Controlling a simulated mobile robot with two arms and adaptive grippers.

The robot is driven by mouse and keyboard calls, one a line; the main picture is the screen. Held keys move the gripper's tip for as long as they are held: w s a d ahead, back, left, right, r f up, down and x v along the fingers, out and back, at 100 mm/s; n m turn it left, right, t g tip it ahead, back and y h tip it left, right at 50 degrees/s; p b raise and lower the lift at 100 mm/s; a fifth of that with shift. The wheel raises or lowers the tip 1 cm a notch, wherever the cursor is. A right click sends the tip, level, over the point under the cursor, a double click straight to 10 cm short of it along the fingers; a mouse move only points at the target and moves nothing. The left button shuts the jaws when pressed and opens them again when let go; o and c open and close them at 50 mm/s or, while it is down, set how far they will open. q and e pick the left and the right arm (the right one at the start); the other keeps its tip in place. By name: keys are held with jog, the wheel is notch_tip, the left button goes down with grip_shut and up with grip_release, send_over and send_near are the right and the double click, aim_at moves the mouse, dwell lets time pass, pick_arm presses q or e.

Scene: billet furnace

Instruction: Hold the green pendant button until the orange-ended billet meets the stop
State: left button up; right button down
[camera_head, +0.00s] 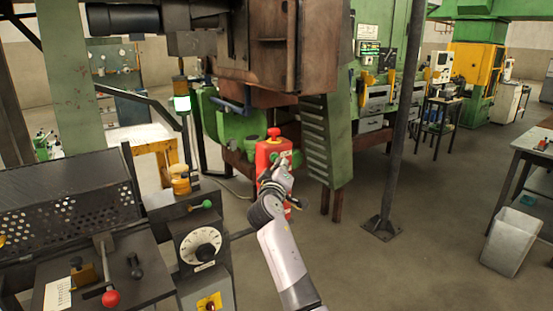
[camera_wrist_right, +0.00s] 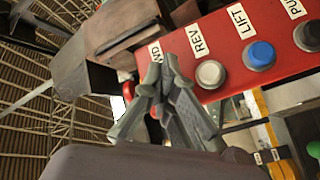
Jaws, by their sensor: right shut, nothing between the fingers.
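The red pendant box (camera_head: 265,155) hangs near the middle of the head view, with a red knob on top. In the right wrist view the pendant (camera_wrist_right: 225,40) shows a white button (camera_wrist_right: 211,74) under REV, a blue button (camera_wrist_right: 260,54) under LIFT and a dark button (camera_wrist_right: 309,36). A label ending in WD sits left of REV. My right gripper (camera_head: 281,170) is shut and empty at the pendant's face; its fingers (camera_wrist_right: 165,80) cover the place below that label. The green button is hidden there or not discernible, so contact cannot be told. The orange-ended billet and stop are not distinguishable.
A control panel with a dial (camera_head: 201,246) and a red-knobbed lever (camera_head: 110,298) stands at front left. A grey post (camera_head: 403,130) rises right of the pendant. A grey bin (camera_head: 510,240) stands at right. The floor between post and bin is clear.

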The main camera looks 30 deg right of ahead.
jog(key=shift+s, duration=0.6)
jog(key=s+p, duration=0.2)
jog(key=s, duration=0.1)
jog(key=s+p, duration=0.1)
jog(key=s, duration=0.1)
jog(key=shift+d, duration=0.25)
jog(key=shift+f, duration=0.1)
